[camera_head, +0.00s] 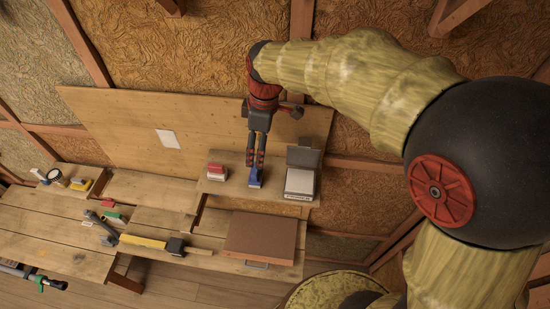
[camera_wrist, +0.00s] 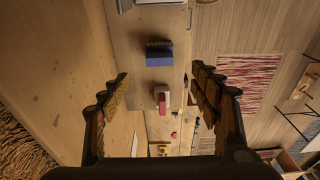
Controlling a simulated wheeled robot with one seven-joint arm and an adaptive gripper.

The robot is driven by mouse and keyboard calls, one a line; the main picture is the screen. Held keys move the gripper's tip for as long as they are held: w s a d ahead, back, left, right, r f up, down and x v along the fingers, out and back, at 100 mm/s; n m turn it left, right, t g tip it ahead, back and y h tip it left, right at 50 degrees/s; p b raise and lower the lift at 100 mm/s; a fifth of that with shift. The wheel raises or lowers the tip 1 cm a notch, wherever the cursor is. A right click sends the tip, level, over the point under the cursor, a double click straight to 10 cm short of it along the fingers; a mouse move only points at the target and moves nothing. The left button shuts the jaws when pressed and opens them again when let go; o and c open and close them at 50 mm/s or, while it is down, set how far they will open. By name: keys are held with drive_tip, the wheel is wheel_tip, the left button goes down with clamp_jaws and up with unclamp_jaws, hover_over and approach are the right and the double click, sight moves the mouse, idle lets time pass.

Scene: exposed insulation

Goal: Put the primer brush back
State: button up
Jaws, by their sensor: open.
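My gripper (camera_head: 256,161) points down over the raised wooden shelf, with its fingertips just above or at a blue block (camera_head: 255,180). In the wrist view the blue block (camera_wrist: 160,61) has a dark, bristle-like strip along one side; it may be the primer brush, but I cannot tell for sure. The fingers (camera_wrist: 160,78) are apart with nothing held between them. The blue block shows ahead of the gap between them. I cannot tell whether a fingertip touches it.
A red and white block (camera_head: 216,172) stands left of the blue one, a grey open box (camera_head: 300,182) right. A brown board (camera_head: 260,236), a yellow-handled tool (camera_head: 145,241) and small items lie on the lower bench (camera_head: 50,238). A leaning wooden panel (camera_head: 110,125) stands behind.

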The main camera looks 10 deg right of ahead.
drive_tip(key=s+d+r+m+t, duration=0.2)
drive_tip(key=s+d+r+m, duration=0.2)
drive_tip(key=s, duration=0.5)
drive_tip(key=s+d+r+m+t+h, duration=0.1)
drive_tip(key=s+d+r+m+t, duration=0.2)
drive_tip(key=s+d+m, duration=0.5)
drive_tip(key=shift+s+d+r+m, duration=0.4)
drive_tip(key=shift+s+r+m, duration=0.3)
drive_tip(key=shift+s+m, duration=0.45)
drive_tip(key=shift+s, duration=0.1)
drive_tip(key=shift+s, duration=0.15)
